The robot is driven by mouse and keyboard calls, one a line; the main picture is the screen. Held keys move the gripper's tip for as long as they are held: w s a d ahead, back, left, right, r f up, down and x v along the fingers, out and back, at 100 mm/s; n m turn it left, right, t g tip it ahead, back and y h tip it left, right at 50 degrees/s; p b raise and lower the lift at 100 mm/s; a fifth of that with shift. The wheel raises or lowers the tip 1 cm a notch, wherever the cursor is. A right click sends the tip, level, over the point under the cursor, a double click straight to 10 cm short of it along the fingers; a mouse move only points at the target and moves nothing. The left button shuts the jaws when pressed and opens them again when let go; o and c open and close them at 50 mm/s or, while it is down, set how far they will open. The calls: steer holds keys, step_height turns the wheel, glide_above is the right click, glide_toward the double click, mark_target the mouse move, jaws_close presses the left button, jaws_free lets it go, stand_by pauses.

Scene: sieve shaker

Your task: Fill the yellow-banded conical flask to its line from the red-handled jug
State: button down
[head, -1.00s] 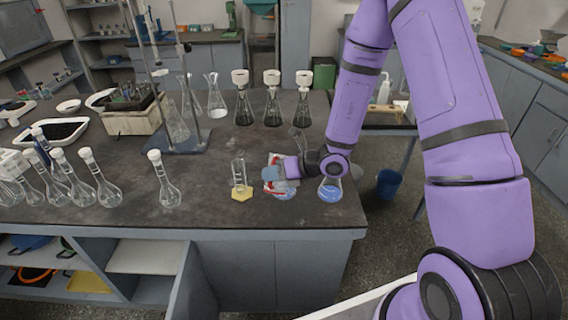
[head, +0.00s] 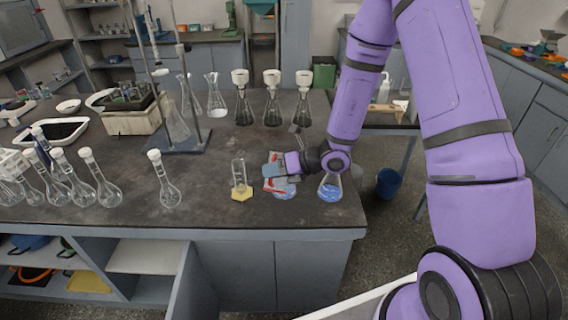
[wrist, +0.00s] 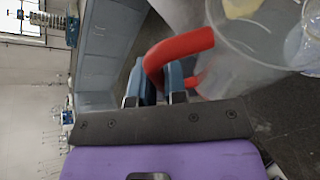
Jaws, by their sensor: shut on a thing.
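My gripper (head: 274,171) is shut on the red handle of a clear jug, at the front right of the dark bench. In the wrist view the red handle (wrist: 180,47) lies between the fingers, and the clear jug body (wrist: 262,35) is to the right, seemingly tilted. In the head view the jug is largely hidden by my gripper.
A glass cylinder on a yellow base (head: 240,182) stands close to the left of my gripper. A stoppered volumetric flask (head: 168,194) is further left. Several dark-filled conical flasks with white tops (head: 272,105) stand behind. The bench's front edge (head: 200,231) is close; its middle is clear.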

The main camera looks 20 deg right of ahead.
mark_target(271, 181)
steer(key=shift+w+d+r+m+g+y, duration=0.15)
steer(key=shift+w+r+m, duration=0.1)
steer(key=shift+r, duration=0.2)
steer(key=shift+w+d+r+m+g+y, duration=0.15)
steer(key=shift+r+m, duration=0.1)
steer(key=shift+r, duration=0.15)
stand_by(3.0)
steer(key=shift+s+a+f+n+t+h, duration=0.25)
steer(key=shift+s+f+n, duration=0.1)
steer(key=shift+f, duration=0.35)
steer(key=shift+s+a+f+n+t+h, duration=0.2)
steer(key=shift+s+f+n, duration=0.2)
steer(key=shift+f, duration=0.35)
steer(key=shift+s+a+f+n+t+h, duration=0.15)
steer(key=shift+s+a+f+n+t, duration=0.15)
steer(key=shift+f, duration=0.4)
steer(key=s+a+f+n+t+h, duration=0.1)
steer(key=s+a+f+n+t, duration=0.1)
steer(key=f, duration=0.5)
steer(key=shift+s+a+f+n+t+h, duration=0.3)
steer(key=shift+s+f+n+t+h, duration=0.1)
steer(key=shift+s+n, duration=0.65)
steer(key=shift+w, duration=0.1)
